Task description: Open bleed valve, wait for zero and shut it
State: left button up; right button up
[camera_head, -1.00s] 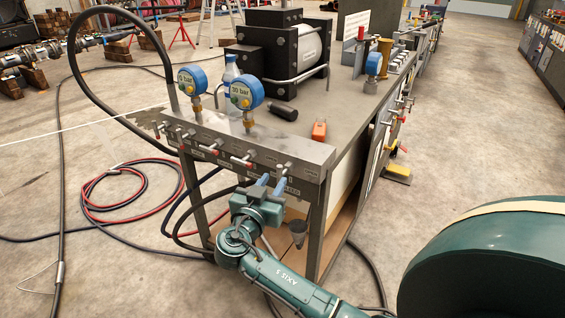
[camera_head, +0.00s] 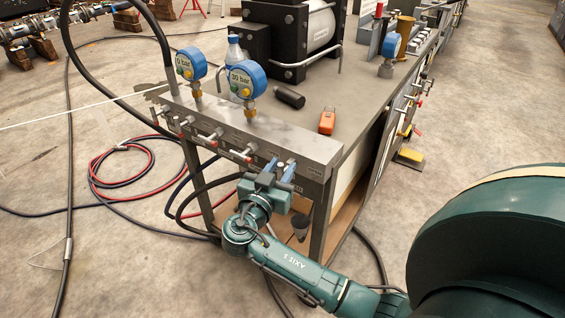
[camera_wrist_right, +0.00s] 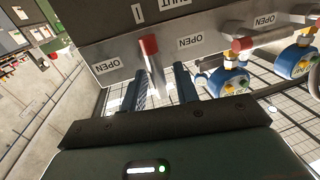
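The valve manifold (camera_head: 250,134) is a grey bar along the bench's front edge, with several red-tipped levers. Two blue gauges stand on it: the left (camera_head: 191,64) has a bar reading too small to read surely, the right (camera_head: 246,78) appears to read 30 bar. My right gripper (camera_head: 281,168) is at the manifold's rightmost valve, its blue fingers hiding most of it. In the wrist view my right gripper (camera_wrist_right: 163,88) is open, with a red-tipped lever (camera_wrist_right: 153,68) between its fingers. A gap shows beside the lever. OPEN and SHUT labels are on the panel. My left gripper is out of view.
An orange device (camera_head: 327,122) and a black cylinder (camera_head: 290,97) lie on the bench top (camera_head: 345,85). A bottle (camera_head: 234,52) stands behind the gauges. Hoses (camera_head: 120,178) lie on the floor at left.

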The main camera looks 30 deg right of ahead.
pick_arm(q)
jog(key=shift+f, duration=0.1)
pick_arm(e)
grip_shut()
dwell(0.3)
